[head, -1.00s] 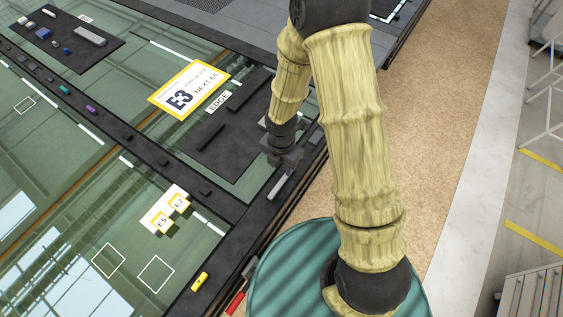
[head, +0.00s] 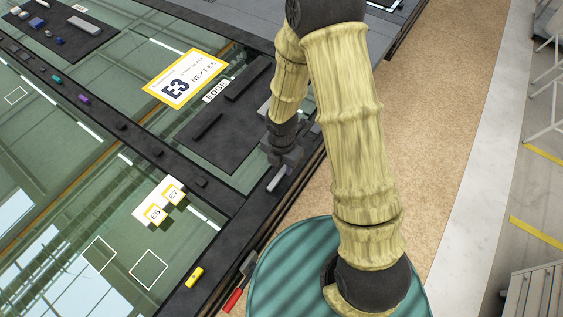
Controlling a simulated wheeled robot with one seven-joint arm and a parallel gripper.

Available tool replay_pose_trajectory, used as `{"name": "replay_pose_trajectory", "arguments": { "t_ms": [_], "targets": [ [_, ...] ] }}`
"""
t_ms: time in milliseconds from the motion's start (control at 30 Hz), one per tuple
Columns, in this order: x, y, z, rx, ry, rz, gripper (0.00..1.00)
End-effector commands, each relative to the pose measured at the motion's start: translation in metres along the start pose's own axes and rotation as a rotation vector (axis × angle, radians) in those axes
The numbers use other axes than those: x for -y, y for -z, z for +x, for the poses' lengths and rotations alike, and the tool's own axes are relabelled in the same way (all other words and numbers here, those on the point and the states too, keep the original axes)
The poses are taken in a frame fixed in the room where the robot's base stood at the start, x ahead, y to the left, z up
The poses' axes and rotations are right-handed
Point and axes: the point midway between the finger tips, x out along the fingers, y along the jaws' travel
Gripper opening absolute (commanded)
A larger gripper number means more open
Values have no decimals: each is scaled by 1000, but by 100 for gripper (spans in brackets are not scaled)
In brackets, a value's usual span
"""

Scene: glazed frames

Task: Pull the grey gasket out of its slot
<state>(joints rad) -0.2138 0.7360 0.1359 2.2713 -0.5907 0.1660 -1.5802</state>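A small light grey strip (head: 276,180), which looks like the grey gasket, shows at the dark frame bar, right under the end of my arm. My gripper (head: 284,162) is dark and points down at the bar, at the strip's upper end. The fingertips are small and dark against the bar, so I cannot tell if they are open or shut, or if they touch the strip. The slot itself is not clear in this view.
A dark mat (head: 215,138) with black bars lies left of my gripper. The E3 sign (head: 184,78) and small E5 and E7 tags (head: 164,203) stand on the glass. A yellow block (head: 194,277) and a red-handled tool (head: 233,299) lie near the front edge.

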Motion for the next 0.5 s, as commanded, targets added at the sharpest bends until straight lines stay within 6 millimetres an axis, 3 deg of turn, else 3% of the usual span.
{"name": "replay_pose_trajectory", "arguments": {
  "t_ms": [233,500],
  "targets": [
    [0,0,24,-1,0,1,38],
    [0,0,33,-1,0,0,38]
  ]
}}
